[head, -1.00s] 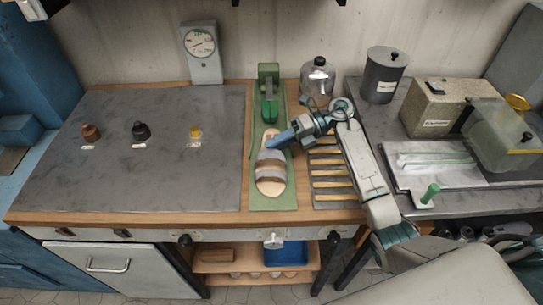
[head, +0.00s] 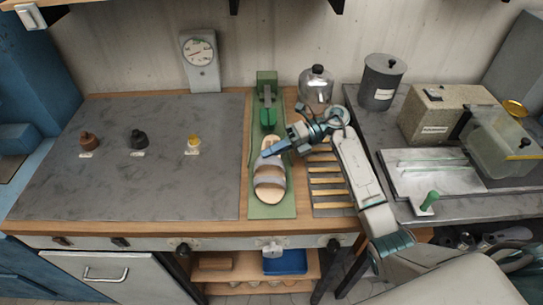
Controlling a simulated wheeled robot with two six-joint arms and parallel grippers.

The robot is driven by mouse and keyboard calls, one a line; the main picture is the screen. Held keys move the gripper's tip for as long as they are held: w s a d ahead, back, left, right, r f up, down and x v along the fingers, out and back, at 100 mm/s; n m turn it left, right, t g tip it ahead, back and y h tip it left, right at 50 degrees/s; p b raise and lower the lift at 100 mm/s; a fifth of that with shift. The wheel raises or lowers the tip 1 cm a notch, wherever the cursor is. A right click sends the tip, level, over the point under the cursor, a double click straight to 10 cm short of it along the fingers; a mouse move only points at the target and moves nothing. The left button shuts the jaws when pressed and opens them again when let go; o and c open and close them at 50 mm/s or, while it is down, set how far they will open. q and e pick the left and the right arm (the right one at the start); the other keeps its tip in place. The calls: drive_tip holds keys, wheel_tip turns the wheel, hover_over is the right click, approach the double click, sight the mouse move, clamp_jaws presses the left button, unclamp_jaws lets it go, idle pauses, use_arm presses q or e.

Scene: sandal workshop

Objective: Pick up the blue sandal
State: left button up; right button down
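A sandal (head: 269,182) with a pale beige sole and grey-blue straps lies on the green base plate (head: 284,205) of a small press, its length running toward the front of the bench. My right gripper (head: 272,150) comes in from the right. Its blue fingers are over the upper end of the sandal, just above the straps, and hide part of the sole. The fingers look like one bar from here, so I cannot tell whether they are open, shut or touching the sandal. My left gripper is not in view.
The green press head (head: 268,112) stands behind the sandal. A slatted rack (head: 328,182) lies to the right, under my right arm. A glass jar (head: 317,88) and a dark canister (head: 382,82) stand behind. The grey mat (head: 120,185) at left is mostly clear, with several small knobs.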

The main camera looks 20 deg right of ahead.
drive_tip(key=shift+r, duration=0.4)
drive_tip(key=shift+s+d+r+b, duration=0.1)
drive_tip(key=shift+s+r+b, duration=0.1)
drive_tip(key=shift+r+b, duration=0.25)
drive_tip(key=shift+s+d+r+b, duration=0.1)
drive_tip(key=shift+s+r+b, duration=0.05)
drive_tip(key=shift+r+b, duration=0.3)
drive_tip(key=s+d+r+b, duration=0.1)
drive_tip(key=s+d+b, duration=0.1)
drive_tip(key=s, duration=0.5)
drive_tip(key=s+d+b, duration=0.2)
drive_tip(key=s, duration=0.5)
drive_tip(key=shift+s+d+r, duration=0.25)
drive_tip(key=shift+d+r, duration=0.1)
drive_tip(key=shift+r, duration=0.05)
